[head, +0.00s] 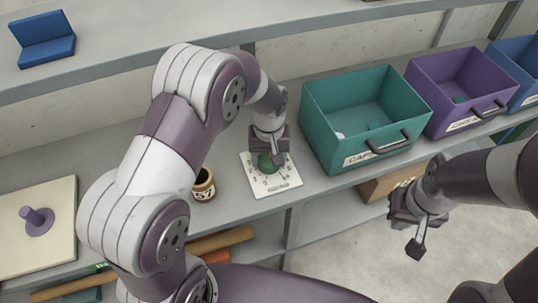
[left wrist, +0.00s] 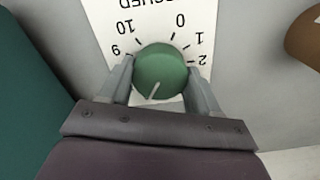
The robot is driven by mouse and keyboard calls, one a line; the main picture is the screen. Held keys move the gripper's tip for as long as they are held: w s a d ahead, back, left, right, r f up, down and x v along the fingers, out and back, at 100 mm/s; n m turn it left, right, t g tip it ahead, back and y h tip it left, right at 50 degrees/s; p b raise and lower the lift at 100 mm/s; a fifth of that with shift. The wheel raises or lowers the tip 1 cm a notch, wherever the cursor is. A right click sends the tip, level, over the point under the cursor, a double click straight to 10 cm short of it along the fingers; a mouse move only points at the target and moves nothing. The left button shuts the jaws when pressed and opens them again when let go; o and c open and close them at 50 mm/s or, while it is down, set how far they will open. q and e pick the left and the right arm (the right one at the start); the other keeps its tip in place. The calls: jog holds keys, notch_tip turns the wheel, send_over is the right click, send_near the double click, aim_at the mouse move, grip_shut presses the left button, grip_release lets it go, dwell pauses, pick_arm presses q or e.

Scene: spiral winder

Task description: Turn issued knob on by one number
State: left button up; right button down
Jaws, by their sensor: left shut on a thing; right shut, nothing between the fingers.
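The green knob (head: 265,162) sits on a white dial plate (head: 285,180) on the shelf. My left gripper (head: 270,155) reaches down over it and is shut on it. In the left wrist view the knob (left wrist: 160,68) is between the two fingers, one on each side. The plate (left wrist: 150,12) shows upside-down there, with part of the word ISSUED and the numbers 9, 10, 0, 1 and 2. The knob's white pointer line points down and slightly left, towards my gripper, where the numbers are hidden. My right gripper (head: 416,240) is shut and empty, in front of the shelf at the right.
A small brown jar (head: 204,185) stands just left of the plate. A teal bin (head: 350,160) is close on its right, then a purple bin (head: 440,125) and a blue bin (head: 522,95). A board with a purple peg (head: 36,220) lies at far left.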

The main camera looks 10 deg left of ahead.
pick_arm(q)
jog(key=m+p, duration=0.1)
jog(key=m, duration=0.1)
jog(key=shift+r+m+p, duration=0.15)
jog(key=shift+m+p, duration=0.65)
jog(key=shift+m, duration=0.6)
jog(key=shift+w, duration=0.1)
jog(key=o, duration=1.1)
jog(key=shift+c, duration=0.2)
notch_tip(320, 180, up, 7)
jog(key=shift+r, duration=0.1)
